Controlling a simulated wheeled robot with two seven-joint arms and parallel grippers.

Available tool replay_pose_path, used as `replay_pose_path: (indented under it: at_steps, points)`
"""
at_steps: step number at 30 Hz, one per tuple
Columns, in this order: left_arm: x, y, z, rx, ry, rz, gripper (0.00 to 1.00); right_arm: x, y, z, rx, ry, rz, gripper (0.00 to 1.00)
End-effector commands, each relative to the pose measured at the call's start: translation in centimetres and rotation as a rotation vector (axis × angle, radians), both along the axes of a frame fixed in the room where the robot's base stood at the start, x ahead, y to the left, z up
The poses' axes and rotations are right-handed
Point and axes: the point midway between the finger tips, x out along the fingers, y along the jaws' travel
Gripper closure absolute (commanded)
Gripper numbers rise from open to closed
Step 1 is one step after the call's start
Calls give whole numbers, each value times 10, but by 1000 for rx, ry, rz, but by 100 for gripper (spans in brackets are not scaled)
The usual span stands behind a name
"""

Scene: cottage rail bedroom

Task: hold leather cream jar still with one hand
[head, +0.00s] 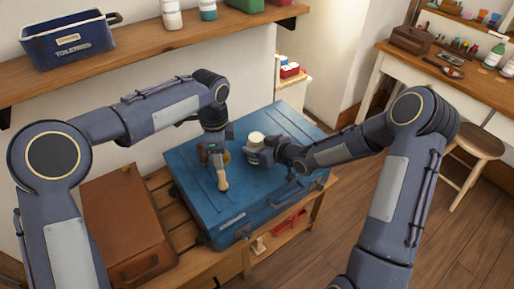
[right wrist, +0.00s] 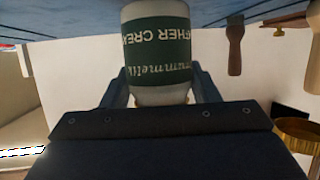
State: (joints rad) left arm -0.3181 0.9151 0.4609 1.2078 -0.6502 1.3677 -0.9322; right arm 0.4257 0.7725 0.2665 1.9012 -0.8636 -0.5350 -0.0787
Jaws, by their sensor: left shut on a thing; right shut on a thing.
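The leather cream jar (head: 256,138), white with a dark green label, stands upright at the blue suitcase's top. In the right wrist view the jar (right wrist: 158,50) appears upside down between my right fingers. My right gripper (head: 258,152) is shut on it from the right. I cannot tell whether its base touches the suitcase. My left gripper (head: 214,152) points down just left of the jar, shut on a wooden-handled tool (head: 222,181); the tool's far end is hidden. The wooden handle also shows in the right wrist view (right wrist: 235,45).
The blue suitcase (head: 195,182) lies on a slatted wooden rack, beside a brown suitcase (head: 125,222). A brass-coloured round thing (head: 227,158) is by my left gripper. A wall shelf (head: 140,54) with a blue bin (head: 67,40) runs behind. A stool (head: 474,142) stands right.

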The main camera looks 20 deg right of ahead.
Motion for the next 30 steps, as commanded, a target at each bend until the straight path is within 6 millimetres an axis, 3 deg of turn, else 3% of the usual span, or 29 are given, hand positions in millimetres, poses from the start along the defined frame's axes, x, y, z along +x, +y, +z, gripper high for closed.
replay_pose_path:
  at_steps: [3, 14, 15, 20, 30]
  points:
    - [0, 0, -1, 0, 0, 0, 78, 0, 0, -13, 1, -2, -1, 100]
    - [0, 0, -6, 0, 0, 0, 78, 0, 0, -17, 0, -3, -1, 100]
    - [0, 0, -5, 0, 0, 0, 78, 0, 0, -17, -1, -2, -1, 42]
    - [0, 0, -5, 0, 0, 0, 78, 0, 0, -16, 0, -1, -1, 23]
    - [0, 0, 1, 0, 0, 0, 78, 0, 0, -11, 0, -1, -1, 23]
